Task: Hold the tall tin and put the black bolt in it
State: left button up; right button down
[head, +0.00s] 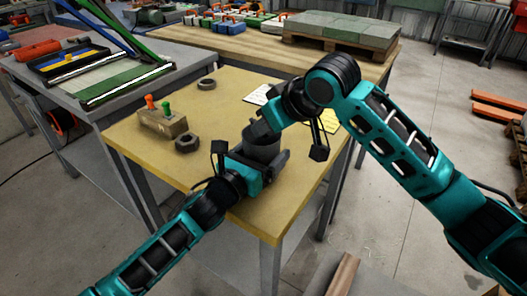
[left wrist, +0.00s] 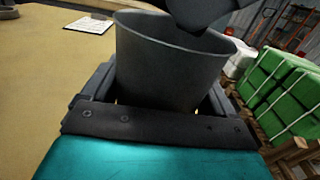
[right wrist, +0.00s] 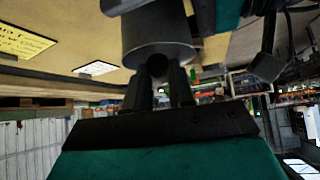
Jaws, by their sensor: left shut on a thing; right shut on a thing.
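The tall tin (head: 263,150) is a grey open-topped can, upright at the table's right side. My left gripper (head: 262,163) is shut around it, with a finger on each side of the tin (left wrist: 172,65) in the left wrist view. My right gripper (head: 257,131) is right at the tin's mouth, pointing down. In the right wrist view its fingers (right wrist: 160,88) are close together on a small dark round thing (right wrist: 157,67), apparently the black bolt, in front of the tin (right wrist: 158,30). Most of the bolt is hidden, and I cannot tell how far it is inside the rim.
On the yellow table (head: 222,98) stand a block (head: 162,124) with orange and green pegs, a dark nut (head: 187,142) and a dark ring (head: 207,84). White and yellow papers (head: 328,120) lie behind the right arm. The front of the table is clear.

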jog(key=shift+f, duration=0.4)
dwell(0.3)
jog(key=c, duration=1.2)
grip_release()
jog(key=o, duration=0.6)
jog(key=shift+c, duration=0.2)
pick_arm(q)
jog(key=o, duration=0.8)
pick_arm(e)
jog(key=v, duration=1.2)
